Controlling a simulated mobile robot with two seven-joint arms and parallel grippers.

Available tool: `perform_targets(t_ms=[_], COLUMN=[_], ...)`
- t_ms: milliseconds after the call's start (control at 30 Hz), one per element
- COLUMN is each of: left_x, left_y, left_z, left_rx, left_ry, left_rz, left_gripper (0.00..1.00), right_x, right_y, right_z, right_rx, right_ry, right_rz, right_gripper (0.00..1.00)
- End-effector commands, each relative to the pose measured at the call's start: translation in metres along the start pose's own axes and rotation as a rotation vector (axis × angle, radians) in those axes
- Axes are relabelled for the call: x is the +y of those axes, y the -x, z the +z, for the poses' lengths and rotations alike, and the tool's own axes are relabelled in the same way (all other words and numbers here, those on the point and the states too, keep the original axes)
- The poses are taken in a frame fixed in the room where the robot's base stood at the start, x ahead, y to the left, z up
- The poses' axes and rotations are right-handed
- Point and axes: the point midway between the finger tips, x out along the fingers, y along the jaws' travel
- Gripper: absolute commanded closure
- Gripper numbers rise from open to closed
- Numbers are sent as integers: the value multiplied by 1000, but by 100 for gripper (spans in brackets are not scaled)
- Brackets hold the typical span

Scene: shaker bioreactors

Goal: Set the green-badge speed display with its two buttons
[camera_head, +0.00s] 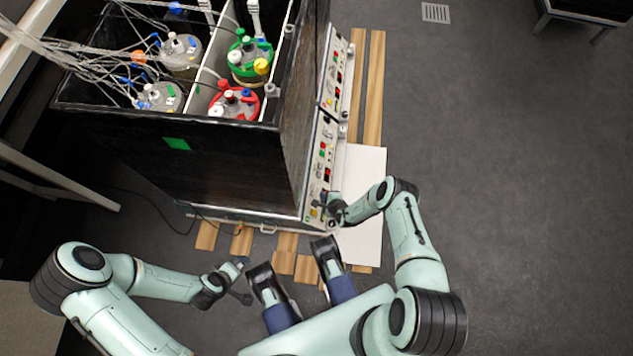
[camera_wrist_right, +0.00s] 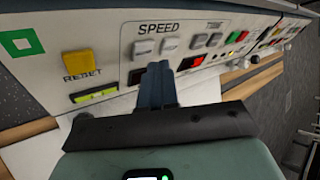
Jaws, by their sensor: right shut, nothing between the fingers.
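The control panel (camera_head: 322,165) runs along the right side of the shaker housing. Two pale grey buttons lie under the SPEED label, a left one (camera_wrist_right: 144,49) and a right one (camera_wrist_right: 170,45). A dark display (camera_wrist_right: 138,76) below them is mostly hidden behind my gripper, so I cannot read it. My right gripper (camera_wrist_right: 158,70) is shut and empty, its tips just below the SPEED buttons; contact cannot be told. It also shows in the head view (camera_head: 334,208). My left gripper (camera_head: 238,282) is low, away from the panel.
A yellow RESET button (camera_wrist_right: 78,62) and a yellow-green switch (camera_wrist_right: 94,96) are left of SPEED. TIME buttons (camera_wrist_right: 207,40) and a red lit switch (camera_wrist_right: 191,62) are to the right. The shaker (camera_head: 165,170) holds several tubed vessels. Open floor (camera_head: 510,180) lies right.

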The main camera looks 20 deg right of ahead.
Motion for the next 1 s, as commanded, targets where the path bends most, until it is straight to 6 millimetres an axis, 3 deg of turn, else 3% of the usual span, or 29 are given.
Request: perform_targets(t_ms=[233, 700, 1000], left_x=[1, 9, 9], left_y=[5, 36, 35], left_z=[-1, -6, -5], left_rx=[1, 11, 11], left_ry=[0, -2, -2], left_rz=[1, 5, 5], left_gripper=[0, 0, 0], right_x=[-3, -22, -21], right_y=[5, 40, 40], right_z=[-2, -20, -22], right_rx=[1, 0, 0], right_ry=[0, 0, 0], right_rz=[0, 0, 0], right_gripper=[100, 100, 100])
